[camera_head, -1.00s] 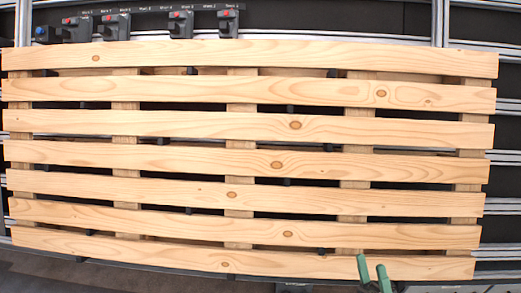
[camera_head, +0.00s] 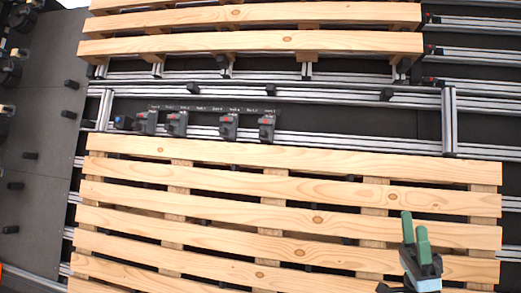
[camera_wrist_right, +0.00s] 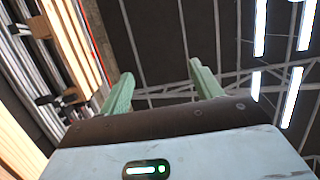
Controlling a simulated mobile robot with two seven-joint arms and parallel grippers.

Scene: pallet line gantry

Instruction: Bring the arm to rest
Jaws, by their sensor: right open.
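My right gripper (camera_head: 414,230) is at the lower right of the head view, in front of the near wooden pallet (camera_head: 300,222). Its two green fingers are apart with nothing between them. In the right wrist view the same gripper (camera_wrist_right: 161,90) points up toward the ceiling, its fingers spread and empty. My left gripper is in neither view.
A second wooden pallet (camera_head: 250,43) lies at the far side, beyond aluminium rails (camera_head: 330,98). Several dark devices with red parts, one of them a tool holder (camera_head: 229,126), stand in a row between the pallets. Dark floor (camera_head: 40,130) with black pegs is at left.

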